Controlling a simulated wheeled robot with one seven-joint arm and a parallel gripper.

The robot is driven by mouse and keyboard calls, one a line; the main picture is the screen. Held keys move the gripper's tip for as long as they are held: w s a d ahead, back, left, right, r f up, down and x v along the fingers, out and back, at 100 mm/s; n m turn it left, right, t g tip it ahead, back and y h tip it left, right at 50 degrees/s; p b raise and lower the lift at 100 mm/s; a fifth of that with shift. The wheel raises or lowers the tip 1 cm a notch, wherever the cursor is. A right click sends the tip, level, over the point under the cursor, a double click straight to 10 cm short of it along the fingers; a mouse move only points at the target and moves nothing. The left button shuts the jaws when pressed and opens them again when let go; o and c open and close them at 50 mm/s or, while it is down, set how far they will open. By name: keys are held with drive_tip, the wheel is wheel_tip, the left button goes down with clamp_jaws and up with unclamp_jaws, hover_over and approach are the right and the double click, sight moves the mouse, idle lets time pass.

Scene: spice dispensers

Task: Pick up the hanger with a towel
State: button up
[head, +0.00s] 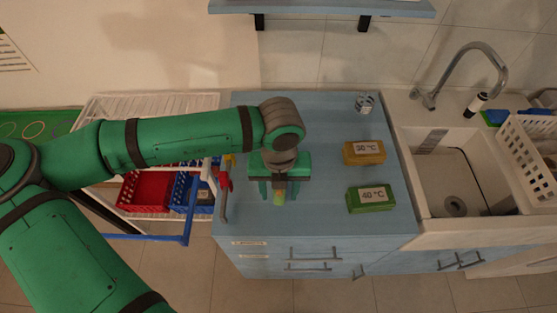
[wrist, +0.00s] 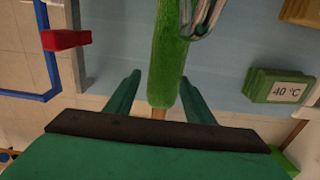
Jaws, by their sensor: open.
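My gripper (head: 278,188) is open over the front left part of the blue counter, pointing down. In the wrist view its two green fingers (wrist: 160,95) stand on either side of a long green fuzzy thing (wrist: 166,50) with a wooden end. This may be the towel on its hanger; I cannot tell for sure. Its light green tip (head: 279,198) shows below my gripper in the head view, and the rest is hidden by my arm. Whether the fingers touch the green thing is unclear.
Right of my gripper on the counter (head: 325,215) lie a green 40 °C block (head: 370,199) and an orange 30 °C block (head: 364,152). A small jar (head: 364,103) stands behind. A sink (head: 455,180) is further right. A red clip (head: 224,181) and blue rail (head: 189,215) are left.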

clamp_jaws()
drive_tip(key=shift+r, duration=0.15)
